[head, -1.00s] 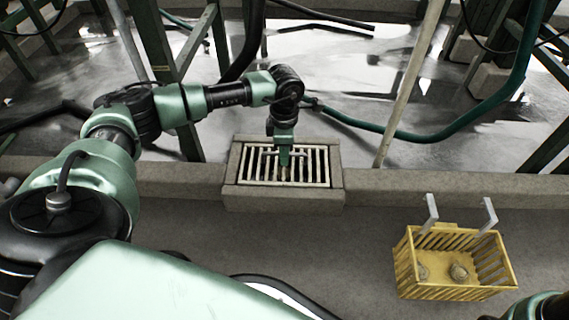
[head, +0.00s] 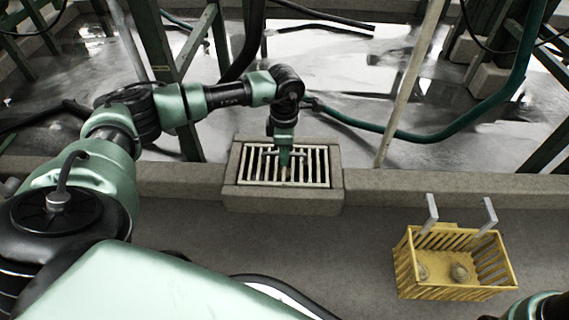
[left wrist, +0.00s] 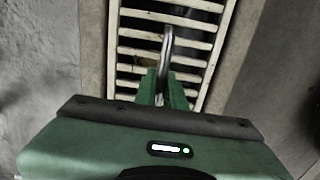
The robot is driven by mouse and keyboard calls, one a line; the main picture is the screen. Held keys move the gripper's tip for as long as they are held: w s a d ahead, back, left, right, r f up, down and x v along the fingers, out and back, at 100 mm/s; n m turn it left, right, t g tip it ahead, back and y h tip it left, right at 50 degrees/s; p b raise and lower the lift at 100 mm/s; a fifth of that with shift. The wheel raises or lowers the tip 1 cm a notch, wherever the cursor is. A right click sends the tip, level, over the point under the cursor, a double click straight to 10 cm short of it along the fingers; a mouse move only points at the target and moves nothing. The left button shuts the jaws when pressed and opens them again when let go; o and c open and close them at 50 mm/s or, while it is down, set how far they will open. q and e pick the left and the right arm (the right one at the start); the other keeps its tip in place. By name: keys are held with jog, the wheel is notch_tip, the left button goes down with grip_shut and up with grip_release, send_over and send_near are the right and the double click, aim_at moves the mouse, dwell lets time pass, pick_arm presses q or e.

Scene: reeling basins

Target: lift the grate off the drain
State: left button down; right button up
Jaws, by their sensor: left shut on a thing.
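The grate (head: 318,168) is a pale slatted panel lying level in the concrete drain surround (head: 284,202). In the left wrist view its slats (left wrist: 137,33) run across the picture, with a dark gap between them. A grey metal handle bar (left wrist: 167,43) stands over the slats. My left gripper (head: 284,164) points down at the middle of the grate. In the left wrist view its green fingers (left wrist: 163,88) are shut on the handle, partly hiding it. My right gripper is out of view.
A pale pole (head: 408,90) and a green hose (head: 440,134) are behind the low kerb (head: 440,186). Floor between drain and basket is clear.

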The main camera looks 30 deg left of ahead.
pick_arm(q)
jog(key=shift+r, duration=0.15)
jog(key=shift+r, duration=0.1)
